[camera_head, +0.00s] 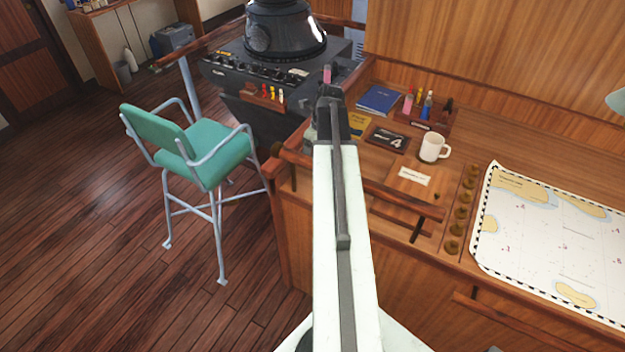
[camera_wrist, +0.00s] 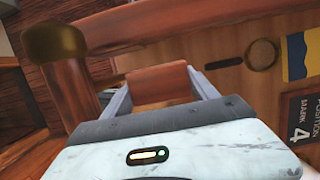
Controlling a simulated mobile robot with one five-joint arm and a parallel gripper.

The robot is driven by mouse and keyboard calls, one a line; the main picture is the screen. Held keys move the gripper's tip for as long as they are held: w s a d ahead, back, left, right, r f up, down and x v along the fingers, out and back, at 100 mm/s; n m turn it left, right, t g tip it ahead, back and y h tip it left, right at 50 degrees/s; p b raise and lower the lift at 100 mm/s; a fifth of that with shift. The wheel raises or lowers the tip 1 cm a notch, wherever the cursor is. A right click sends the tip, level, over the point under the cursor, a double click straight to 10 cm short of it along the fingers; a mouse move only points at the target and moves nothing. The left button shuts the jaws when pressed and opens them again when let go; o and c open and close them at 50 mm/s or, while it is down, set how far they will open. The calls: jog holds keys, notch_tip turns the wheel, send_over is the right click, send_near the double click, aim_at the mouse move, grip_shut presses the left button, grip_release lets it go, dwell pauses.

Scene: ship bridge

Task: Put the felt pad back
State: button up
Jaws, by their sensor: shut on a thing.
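My gripper (camera_head: 328,88) is at the far end of my outstretched arm, over the corner where the desk meets the dark console. In the wrist view its two fingers (camera_wrist: 160,88) are closed on a reddish-brown block, which I take to be the felt pad (camera_wrist: 160,82). A small pinkish tip of it (camera_head: 327,74) shows above the gripper in the head view. The held piece is in the air, near a wooden rail. Its lower part is hidden behind the gripper body.
A wooden rail with a brass-capped post (camera_wrist: 55,45) stands close on the left. The desk holds a blue book (camera_head: 380,100), a pen holder (camera_head: 420,122), a "4" plate (camera_head: 388,139), a white mug (camera_head: 433,148) and a chart (camera_head: 540,230). A green chair (camera_head: 205,155) stands left.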

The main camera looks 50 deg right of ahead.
aim_at(310, 176)
jog(key=shift+f+b, duration=3.65)
jog(key=shift+f, duration=1.1)
jog(key=shift+s, duration=0.1)
jog(key=o, duration=1.9)
jog(key=shift+a, duration=0.1)
jog(key=shift+s, duration=0.1)
jog(key=shift+r, duration=0.25)
jog(key=p+v, duration=1.2)
jog(key=shift+r+p, duration=0.35)
